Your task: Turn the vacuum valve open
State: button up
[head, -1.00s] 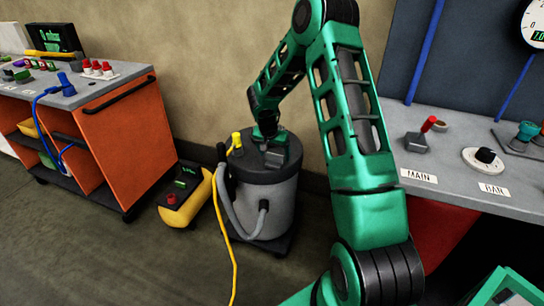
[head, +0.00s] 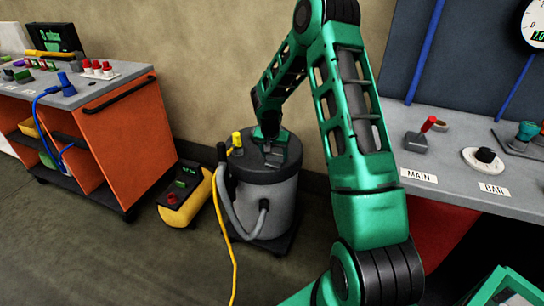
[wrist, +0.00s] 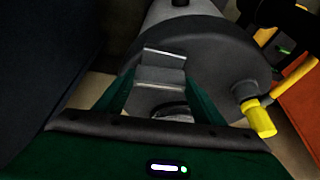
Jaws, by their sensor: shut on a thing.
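The vacuum (head: 262,205) is a grey drum with a dark lid, standing on the floor at the middle of the head view. My gripper (head: 276,160) reaches down onto its lid. In the wrist view my gripper (wrist: 164,66) is shut at the dark lid (wrist: 205,55), its green fingers on either side of grey plate-like parts. The valve is mostly hidden by the fingers, so I cannot read its angle.
A grey hose (head: 228,205) loops down the drum's left side. A yellow-black box (head: 184,196) with a green display stands left of it, with a yellow cable (head: 229,245) on the floor. An orange cart (head: 120,140) is at left, a control bench (head: 450,180) at right.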

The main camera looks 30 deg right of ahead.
jog(key=n+t+y, duration=0.1)
jog(key=n, duration=0.3)
jog(key=shift+d, duration=0.15)
jog(key=n+y, duration=0.1)
jog(key=n, duration=0.3)
jog(key=shift+d+n+t+y, duration=0.2)
jog(key=shift+n+t+y, duration=0.1)
jog(key=shift+n+y, duration=0.1)
jog(key=n+y, duration=0.1)
jog(key=n, duration=0.2)
jog(key=shift+d, duration=0.1)
jog(key=n+g+y, duration=0.1)
jog(key=n+y, duration=0.1)
jog(key=n, duration=0.3)
jog(key=shift+n, duration=0.3)
jog(key=o, duration=1.1)
jog(key=shift+c, duration=0.2)
jog(key=shift+d, duration=0.1)
jog(key=shift+r, duration=0.1)
